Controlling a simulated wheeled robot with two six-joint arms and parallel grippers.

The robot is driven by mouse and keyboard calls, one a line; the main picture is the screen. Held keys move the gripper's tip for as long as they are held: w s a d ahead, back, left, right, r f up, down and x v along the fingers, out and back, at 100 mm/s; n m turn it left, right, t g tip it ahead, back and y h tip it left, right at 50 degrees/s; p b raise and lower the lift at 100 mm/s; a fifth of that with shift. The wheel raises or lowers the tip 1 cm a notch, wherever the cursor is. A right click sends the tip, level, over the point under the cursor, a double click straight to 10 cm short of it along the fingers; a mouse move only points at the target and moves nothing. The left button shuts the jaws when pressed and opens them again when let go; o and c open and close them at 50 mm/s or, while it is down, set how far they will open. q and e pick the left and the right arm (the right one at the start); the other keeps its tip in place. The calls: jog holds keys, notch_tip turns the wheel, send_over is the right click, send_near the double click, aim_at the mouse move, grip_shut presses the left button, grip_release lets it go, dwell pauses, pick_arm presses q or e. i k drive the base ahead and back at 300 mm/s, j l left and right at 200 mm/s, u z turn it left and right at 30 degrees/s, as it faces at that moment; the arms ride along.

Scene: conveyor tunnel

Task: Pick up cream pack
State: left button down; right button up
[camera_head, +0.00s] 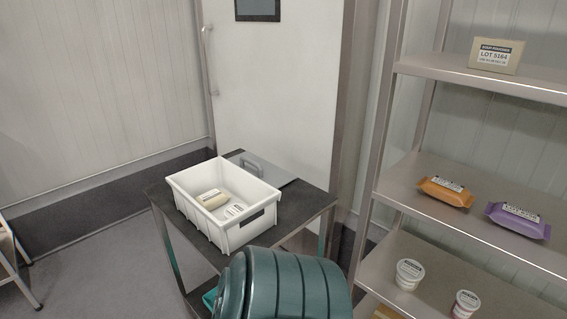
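A small cream-coloured pack (212,198) with a pale label lies inside the white crate (252,224), towards its left side. A white item with a printed label (235,210) lies beside it in the crate, partly hidden by the front wall. Another cream-coloured block-shaped pack (496,57), labelled LOT 5164, stands on the top shelf at the upper right. Neither of my grippers is in view.
The crate stands on a dark table (300,207). A teal ribbed drum-like shape (295,290) hides the table's front. The metal shelving (395,195) holds an orange pack (446,191), a purple pack (518,221) and two white tubs (409,274).

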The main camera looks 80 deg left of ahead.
aim_at(211, 200)
jog(key=u, duration=3.25)
